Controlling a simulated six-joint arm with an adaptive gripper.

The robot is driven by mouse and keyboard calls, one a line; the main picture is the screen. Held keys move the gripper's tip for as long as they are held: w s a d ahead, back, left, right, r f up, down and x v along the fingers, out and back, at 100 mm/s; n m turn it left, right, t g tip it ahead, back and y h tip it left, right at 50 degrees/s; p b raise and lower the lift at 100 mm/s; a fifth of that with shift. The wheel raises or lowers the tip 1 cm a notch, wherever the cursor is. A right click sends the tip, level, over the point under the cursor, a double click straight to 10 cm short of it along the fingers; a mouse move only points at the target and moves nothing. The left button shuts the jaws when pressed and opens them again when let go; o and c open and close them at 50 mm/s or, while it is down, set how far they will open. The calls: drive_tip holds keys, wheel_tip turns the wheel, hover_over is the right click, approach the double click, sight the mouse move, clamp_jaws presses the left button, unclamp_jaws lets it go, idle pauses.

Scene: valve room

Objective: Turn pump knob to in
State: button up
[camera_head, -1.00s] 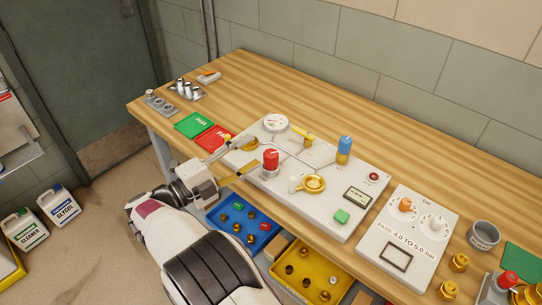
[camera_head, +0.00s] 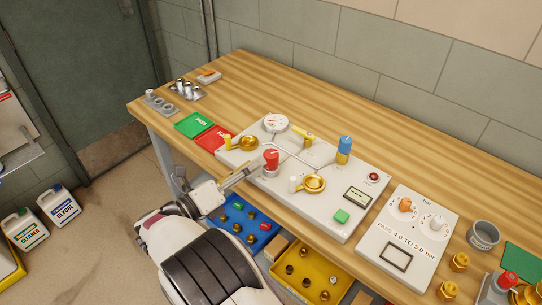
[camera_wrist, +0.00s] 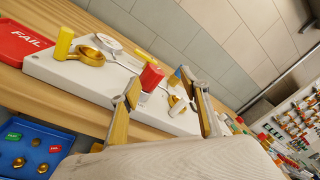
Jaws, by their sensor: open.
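A white panel (camera_head: 330,213) lies on the wooden bench, carrying a red knob (camera_head: 271,159), a blue knob (camera_head: 345,145) and brass fittings. The red knob (camera_wrist: 151,78) also shows in the wrist view, upright and seen between my fingers. My gripper (camera_head: 251,172) is open and empty, just left of the red knob; I cannot tell whether it touches it. I cannot read which knob is labelled pump.
Yellow handles (camera_head: 308,140) and a round gauge (camera_head: 275,123) stand up near the red knob. Green and red trays (camera_head: 213,138) lie left of the panel. Blue (camera_head: 243,226) and yellow bins (camera_head: 318,292) sit below the bench's front edge.

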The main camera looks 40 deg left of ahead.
sight(271, 156)
drive_tip(key=m, duration=0.2)
drive_tip(key=f+m, duration=0.1)
drive_tip(key=m, duration=0.1)
drive_tip(key=shift+d+f+m, duration=0.1)
drive_tip(key=shift+f+m, duration=0.1)
drive_tip(key=shift+m, duration=0.2)
drive_tip(key=m, duration=0.4)
drive_tip(key=shift+f+y, duration=0.15)
drive_tip(key=shift+y, duration=0.25)
drive_tip(key=shift+w, duration=0.15)
drive_tip(key=shift+w+d, duration=0.2)
drive_tip(key=shift+w, duration=3.55)
drive_tip(key=c, duration=1.1)
